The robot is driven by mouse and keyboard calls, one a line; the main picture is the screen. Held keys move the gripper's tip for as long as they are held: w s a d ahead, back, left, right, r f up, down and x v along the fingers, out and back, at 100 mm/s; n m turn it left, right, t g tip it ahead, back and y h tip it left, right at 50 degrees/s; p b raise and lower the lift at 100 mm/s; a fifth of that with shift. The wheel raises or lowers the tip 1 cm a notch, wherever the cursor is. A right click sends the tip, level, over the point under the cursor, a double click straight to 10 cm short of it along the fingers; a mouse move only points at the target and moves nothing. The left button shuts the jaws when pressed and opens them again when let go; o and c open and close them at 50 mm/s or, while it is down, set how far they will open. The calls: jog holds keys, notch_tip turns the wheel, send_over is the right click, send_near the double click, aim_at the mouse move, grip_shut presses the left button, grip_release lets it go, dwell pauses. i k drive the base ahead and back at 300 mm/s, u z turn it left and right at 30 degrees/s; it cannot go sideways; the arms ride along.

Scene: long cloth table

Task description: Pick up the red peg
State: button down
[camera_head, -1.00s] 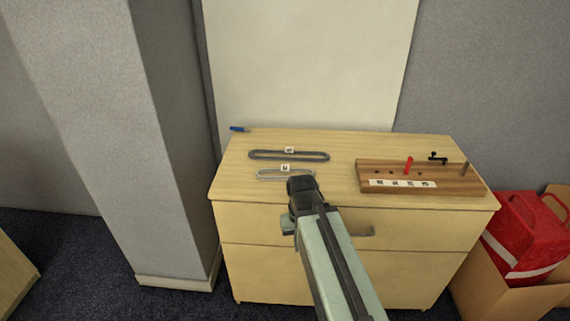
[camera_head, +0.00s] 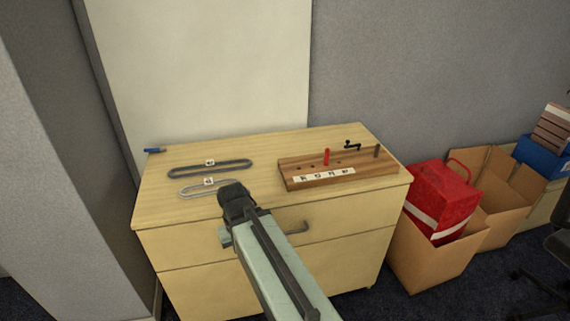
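The red peg (camera_head: 327,156) stands upright in a wooden block (camera_head: 372,174) on the right part of the cabinet top. The block has several dark holes, a white strip of labels along its front, a black crank-shaped piece (camera_head: 352,146) and a grey-brown peg (camera_head: 377,151) at its right end. My gripper (camera_head: 236,196) is over the front edge of the cabinet, to the left of and nearer than the block, apart from the red peg. Its fingers are dark and seen from behind, so their opening is hidden.
Two grey oblong loops (camera_head: 210,169) with small white tags lie left of the block on the cabinet top (camera_head: 160,200). A blue item (camera_head: 153,150) lies at the back left corner. A red bag (camera_head: 443,197) in a cardboard box (camera_head: 430,255) stands right of the cabinet.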

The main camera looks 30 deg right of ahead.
aim_at(327, 151)
jog(key=u, duration=2.35)
jog(key=k, duration=1.5)
jog(key=z, duration=1.05)
jog(key=i, duration=0.95)
